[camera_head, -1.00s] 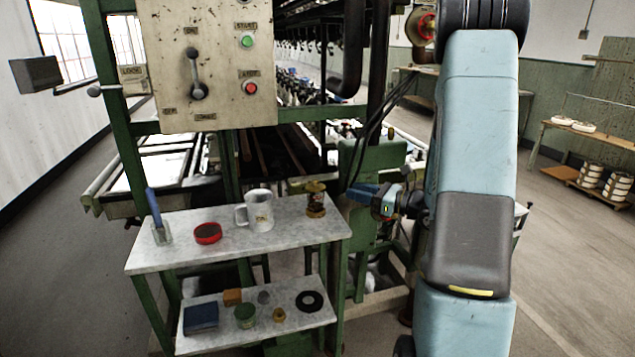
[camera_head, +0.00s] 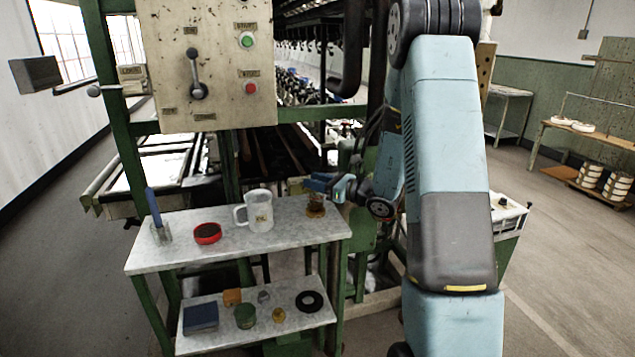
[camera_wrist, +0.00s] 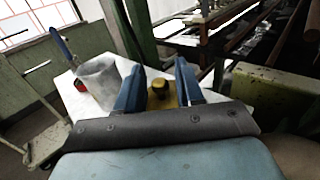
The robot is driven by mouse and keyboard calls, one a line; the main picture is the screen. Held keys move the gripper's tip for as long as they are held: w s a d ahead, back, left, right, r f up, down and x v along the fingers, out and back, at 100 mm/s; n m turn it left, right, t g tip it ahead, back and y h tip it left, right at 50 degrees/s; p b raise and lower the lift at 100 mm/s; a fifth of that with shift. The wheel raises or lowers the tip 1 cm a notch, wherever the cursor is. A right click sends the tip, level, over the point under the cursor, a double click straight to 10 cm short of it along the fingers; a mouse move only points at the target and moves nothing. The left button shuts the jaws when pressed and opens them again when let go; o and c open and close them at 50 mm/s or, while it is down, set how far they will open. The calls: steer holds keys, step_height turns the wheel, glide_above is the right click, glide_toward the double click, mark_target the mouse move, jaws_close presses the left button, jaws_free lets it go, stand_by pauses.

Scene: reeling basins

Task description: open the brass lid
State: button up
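The brass lid (camera_wrist: 160,98), with a round dark knob, shows between the two blue fingers of my gripper (camera_wrist: 159,82) in the wrist view. The fingers are apart, and a gap shows between each finger and the knob. In the head view, my gripper (camera_head: 318,183) is at the right end of the upper shelf, at the top of the small brass-and-dark jar (camera_head: 316,208). The fingers partly hide the lid there. I cannot tell whether they touch its rim.
A white mug (camera_head: 259,212), a red round tin (camera_head: 207,233) and a holder with a blue-handled tool (camera_head: 154,208) stand left on the marble shelf (camera_head: 285,240). A lower shelf (camera_head: 270,330) holds several small items. A control panel (camera_head: 205,65) rises behind.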

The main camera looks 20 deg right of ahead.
steer(key=shift+c, duration=0.5)
steer(key=c, duration=0.6)
steer(key=shift+d, duration=0.2)
steer(key=shift+w, duration=0.1)
